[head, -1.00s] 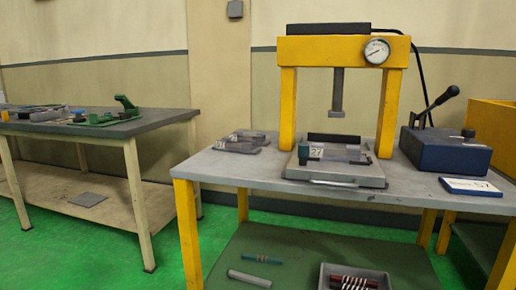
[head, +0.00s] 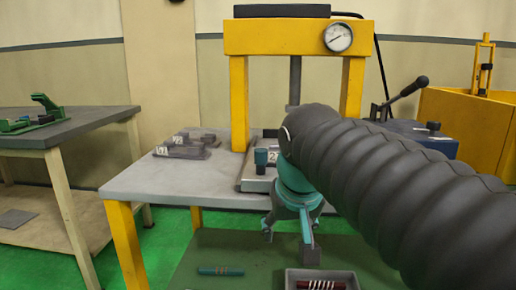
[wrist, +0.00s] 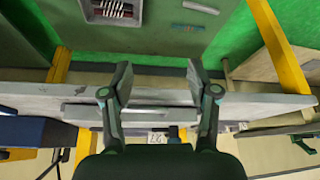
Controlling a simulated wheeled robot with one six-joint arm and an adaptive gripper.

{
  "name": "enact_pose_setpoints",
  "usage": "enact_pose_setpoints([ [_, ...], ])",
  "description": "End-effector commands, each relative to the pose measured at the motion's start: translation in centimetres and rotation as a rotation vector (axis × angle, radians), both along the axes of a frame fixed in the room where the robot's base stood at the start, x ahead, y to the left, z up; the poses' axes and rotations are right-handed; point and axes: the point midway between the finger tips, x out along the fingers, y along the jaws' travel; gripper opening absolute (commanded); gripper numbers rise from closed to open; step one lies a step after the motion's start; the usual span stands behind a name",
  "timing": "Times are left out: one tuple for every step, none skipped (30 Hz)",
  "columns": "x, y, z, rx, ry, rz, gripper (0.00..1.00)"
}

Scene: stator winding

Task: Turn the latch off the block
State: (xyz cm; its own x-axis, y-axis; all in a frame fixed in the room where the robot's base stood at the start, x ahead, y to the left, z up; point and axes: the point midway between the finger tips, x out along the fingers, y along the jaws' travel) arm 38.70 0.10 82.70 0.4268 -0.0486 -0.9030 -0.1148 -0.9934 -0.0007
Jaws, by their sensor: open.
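Under the yellow press lies a grey tray (head: 245,182) with a block carrying a white number label (head: 272,157). My arm hides the rest of the tray. My gripper (head: 288,232) is open and empty, pointing down in front of the bench's front edge, apart from the tray. In the wrist view its two fingers (wrist: 158,78) are spread wide. The tray (wrist: 140,110) and label (wrist: 157,138) show beyond them, partly covered by the gripper's body.
The yellow press frame (head: 238,100) stands over the tray. Small labelled parts (head: 185,148) lie on the bench to its left. A blue lever box (head: 430,142) is at right.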

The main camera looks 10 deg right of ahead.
Motion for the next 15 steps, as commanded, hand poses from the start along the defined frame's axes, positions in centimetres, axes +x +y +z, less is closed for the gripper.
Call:
enact_pose_setpoints([
  [1.7,0.1,2.2,0.000,0.005,-0.018,0.60],
  [2.5,0.2,3.3,-0.001,0.009,-0.030,0.60],
  [3.6,0.2,4.8,-0.002,0.013,-0.049,0.60],
  [4.4,0.3,5.8,-0.001,0.016,-0.062,0.60],
  [5.2,0.4,6.9,-0.001,0.020,-0.077,0.60],
  [6.2,0.4,8.2,-0.002,0.024,-0.097,0.60],
  [7.0,0.5,9.2,-0.003,0.027,-0.111,0.60],
  [7.7,0.6,10.1,-0.001,0.029,-0.127,0.60],
  [8.7,0.7,11.3,-0.001,0.033,-0.147,0.60],
  [9.4,0.8,12.2,-0.001,0.033,-0.164,0.60],
  [10.1,0.9,13.0,-0.001,0.037,-0.180,0.60],
  [11.0,1.1,14.1,0.000,0.038,-0.202,0.60],
  [11.7,1.2,14.8,0.001,0.040,-0.219,0.60],
  [12.3,1.3,15.5,0.001,0.042,-0.236,0.60],
  [13.1,1.5,16.3,0.002,0.044,-0.258,0.60],
])
